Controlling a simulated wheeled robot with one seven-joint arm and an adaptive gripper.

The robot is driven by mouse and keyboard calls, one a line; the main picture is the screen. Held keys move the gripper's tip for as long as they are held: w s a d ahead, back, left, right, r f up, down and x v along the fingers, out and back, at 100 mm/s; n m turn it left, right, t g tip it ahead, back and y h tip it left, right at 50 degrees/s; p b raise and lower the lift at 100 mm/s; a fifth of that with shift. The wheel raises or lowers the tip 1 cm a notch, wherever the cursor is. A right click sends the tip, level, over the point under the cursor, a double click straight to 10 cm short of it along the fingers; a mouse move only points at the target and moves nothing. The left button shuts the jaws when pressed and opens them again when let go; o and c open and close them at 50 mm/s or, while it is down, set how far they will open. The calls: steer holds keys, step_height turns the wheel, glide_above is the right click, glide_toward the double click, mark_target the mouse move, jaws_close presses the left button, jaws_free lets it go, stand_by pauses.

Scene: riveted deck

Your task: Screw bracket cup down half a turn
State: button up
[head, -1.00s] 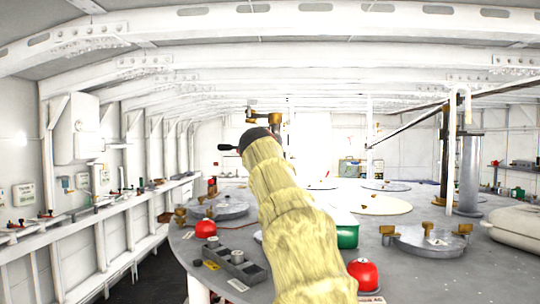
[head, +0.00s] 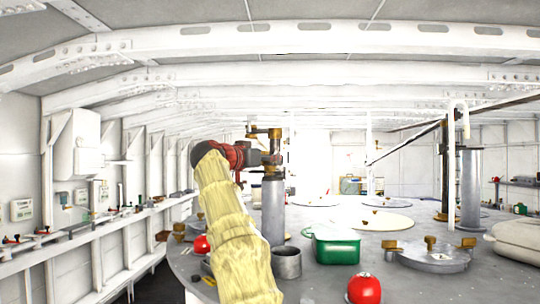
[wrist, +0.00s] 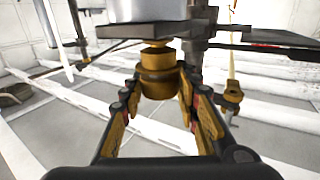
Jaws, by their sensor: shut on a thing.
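A grey post (head: 273,205) stands on the round deck table, with a dark bracket (head: 271,170) at its top. In the wrist view the brass bracket cup (wrist: 158,80) sits against the dark bracket plate (wrist: 150,33), in line with the pale cylinder (wrist: 138,9). My gripper (wrist: 158,92) is shut on the cup, one padded finger on each side. In the head view my gripper (head: 268,158) reaches the post top from the left; the cup's grasped part is too small to make out there.
A brass-ended arm (head: 264,132) rises just above my gripper. An open grey cylinder (head: 286,262), a green box (head: 336,246), a red dome (head: 364,288) and a round hatch (head: 431,254) with brass knobs stand on the table. Thin rods (wrist: 110,45) pass near the cup.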

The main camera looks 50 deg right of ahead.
steer(key=shift+r+m+g+p, duration=0.2)
steer(key=shift+m+g+p, duration=0.9)
steer(key=shift+g+p, duration=0.45)
steer(key=shift+g, duration=0.35)
steer(key=o, duration=1.2)
steer(key=shift+f, duration=0.15)
steer(key=a, duration=1.2)
steer(key=shift+w, duration=0.35)
steer(key=shift+f, duration=0.1)
